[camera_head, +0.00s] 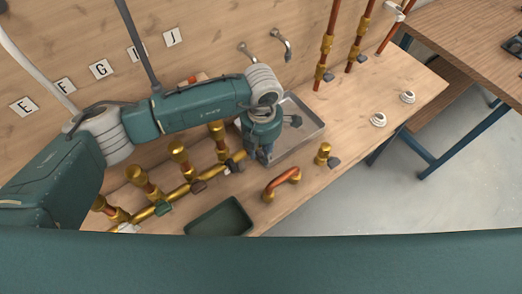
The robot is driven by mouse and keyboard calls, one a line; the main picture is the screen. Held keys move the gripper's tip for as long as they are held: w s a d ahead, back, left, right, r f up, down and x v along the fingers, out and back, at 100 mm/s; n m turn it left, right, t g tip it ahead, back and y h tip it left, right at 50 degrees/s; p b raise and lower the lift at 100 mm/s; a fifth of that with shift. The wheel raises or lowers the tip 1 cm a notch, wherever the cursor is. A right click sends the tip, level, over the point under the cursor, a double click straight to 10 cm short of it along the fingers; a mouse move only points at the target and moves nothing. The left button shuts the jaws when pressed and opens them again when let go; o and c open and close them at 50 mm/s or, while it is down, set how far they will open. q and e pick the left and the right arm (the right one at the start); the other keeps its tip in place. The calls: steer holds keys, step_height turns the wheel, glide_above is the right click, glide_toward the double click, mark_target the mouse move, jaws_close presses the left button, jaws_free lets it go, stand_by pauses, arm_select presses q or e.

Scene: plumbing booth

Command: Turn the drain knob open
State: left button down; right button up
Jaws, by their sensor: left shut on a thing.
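My left gripper (262,157) points down at the right end of the brass manifold (179,193), beside the metal tray. It is shut on a small part there that its fingers and wrist hide; from its place it looks like the drain knob, but its turn angle cannot be told. A dark valve handle (235,165) shows just left of the fingers. More handles sit along the manifold, among them a green one (163,208) and a brown one (198,187). My right gripper is not in view.
A metal tray (309,133) lies right behind the gripper. A dark green bin (220,218), a copper U-shaped pipe (281,184) and a brass valve (323,153) stand near the front edge. Copper pipes (328,45) rise at the back. The bench's right part is mostly clear.

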arm_select(q)
steer(key=shift+s+d+f, duration=0.15)
steer(key=shift+s+d, duration=0.05)
steer(key=shift+s, duration=0.15)
stand_by(0.4)
steer(key=c, duration=1.6)
jaws_free()
steer(key=shift+d, duration=0.1)
steer(key=shift+r, duration=0.45)
step_height(320, 180, up, 11)
steer(key=shift+r, duration=0.15)
